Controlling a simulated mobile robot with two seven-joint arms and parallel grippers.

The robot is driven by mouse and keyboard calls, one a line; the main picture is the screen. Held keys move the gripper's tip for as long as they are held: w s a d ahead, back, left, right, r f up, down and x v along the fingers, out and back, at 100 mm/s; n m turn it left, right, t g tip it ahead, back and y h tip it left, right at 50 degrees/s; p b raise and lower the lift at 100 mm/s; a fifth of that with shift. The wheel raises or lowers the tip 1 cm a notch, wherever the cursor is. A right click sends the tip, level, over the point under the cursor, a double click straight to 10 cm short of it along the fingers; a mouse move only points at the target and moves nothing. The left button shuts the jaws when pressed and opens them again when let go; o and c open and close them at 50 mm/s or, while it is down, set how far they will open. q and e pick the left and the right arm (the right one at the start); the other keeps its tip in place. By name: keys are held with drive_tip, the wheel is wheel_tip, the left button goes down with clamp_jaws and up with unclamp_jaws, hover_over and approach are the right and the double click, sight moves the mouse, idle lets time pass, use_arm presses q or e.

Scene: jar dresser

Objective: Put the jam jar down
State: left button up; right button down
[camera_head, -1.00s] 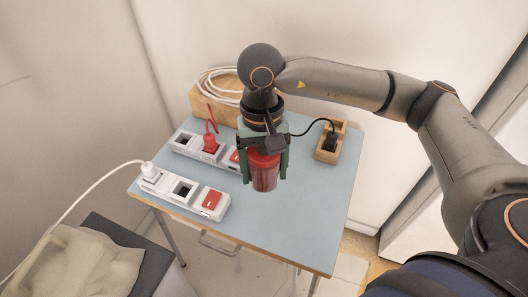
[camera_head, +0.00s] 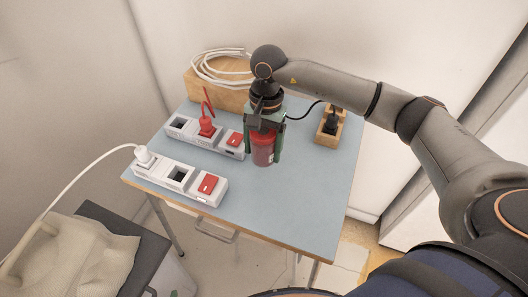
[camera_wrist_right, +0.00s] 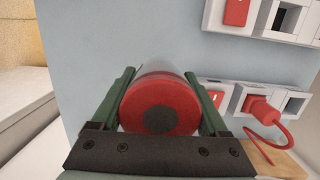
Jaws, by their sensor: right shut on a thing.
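The jam jar (camera_head: 262,150) is red and sits upright between the green fingers of my right gripper (camera_head: 263,153), over the blue tabletop (camera_head: 290,205). The right gripper comes down on it from above and is shut on it. In the right wrist view the jar's red lid with a dark centre (camera_wrist_right: 160,110) fills the space between the two fingers (camera_wrist_right: 160,95). I cannot tell whether the jar's base touches the table. My left gripper is not in view.
Two white power strips with red switches (camera_head: 180,180) (camera_head: 205,135) lie left of the jar; the rear one, holding a red plug, is close to it. A wooden box with white cable (camera_head: 215,88) stands behind. A wooden block with a black plug (camera_head: 328,128) is at right. The front right of the table is clear.

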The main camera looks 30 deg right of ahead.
drive_tip(key=w+f, duration=0.1)
drive_tip(key=d+f, duration=0.1)
drive_tip(key=w+f, duration=0.1)
drive_tip(key=shift+w+d+f, duration=0.25)
drive_tip(key=shift+w+d, duration=0.05)
drive_tip(key=shift+f+p, duration=0.35)
drive_tip(key=shift+f, duration=1.25)
drive_tip(key=shift+f, duration=0.15)
unclamp_jaws()
